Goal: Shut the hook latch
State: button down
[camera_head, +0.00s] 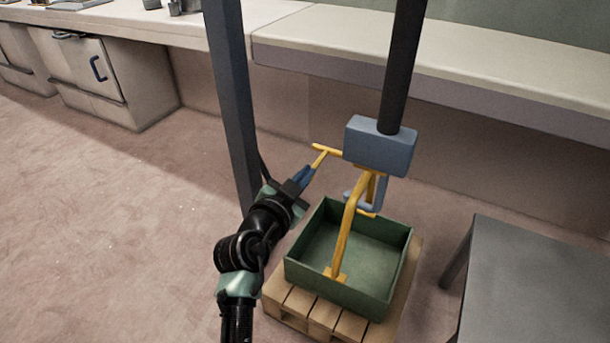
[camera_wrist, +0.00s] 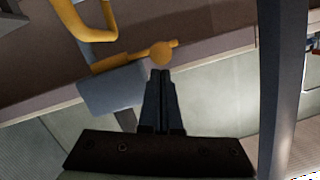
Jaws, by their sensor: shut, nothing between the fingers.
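The hook latch hangs from a black post. Its blue-grey block (camera_head: 380,147) has a yellow lever (camera_head: 328,150) sticking out to the left and a light blue hook (camera_head: 380,192) below. The hook is at the top of the crate's yellow bail (camera_head: 347,228); whether it is closed around the bail cannot be told. My gripper (camera_head: 309,172) is shut and empty, its fingertips right at the lever's near end. In the wrist view the fingertips (camera_wrist: 160,76) are just below the lever's round yellow end (camera_wrist: 161,53), touching or nearly so. The block (camera_wrist: 112,90) is to their left.
A green crate (camera_head: 300,262) stands on a wooden pallet (camera_head: 300,306) under the latch. A dark grey upright (camera_head: 233,100) rises just left of my gripper. A grey table (camera_head: 545,270) is at right; a long bench (camera_head: 450,70) runs behind. Floor is open at left.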

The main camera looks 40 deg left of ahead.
jog(key=shift+a+f+n+h, duration=0.2)
jog(key=shift+f+n+h, duration=0.15)
jog(key=shift+n, duration=0.35)
notch_tip(320, 180, down, 8)
jog(key=d+n+t+h+b, duration=0.2)
jog(key=n+h+b, duration=0.1)
jog(key=n, duration=1.1)
jog(key=shift+w+d+r+b, duration=0.2)
jog(key=shift+w+d+b, duration=0.15)
jog(key=shift+b, duration=0.2)
dwell(0.4)
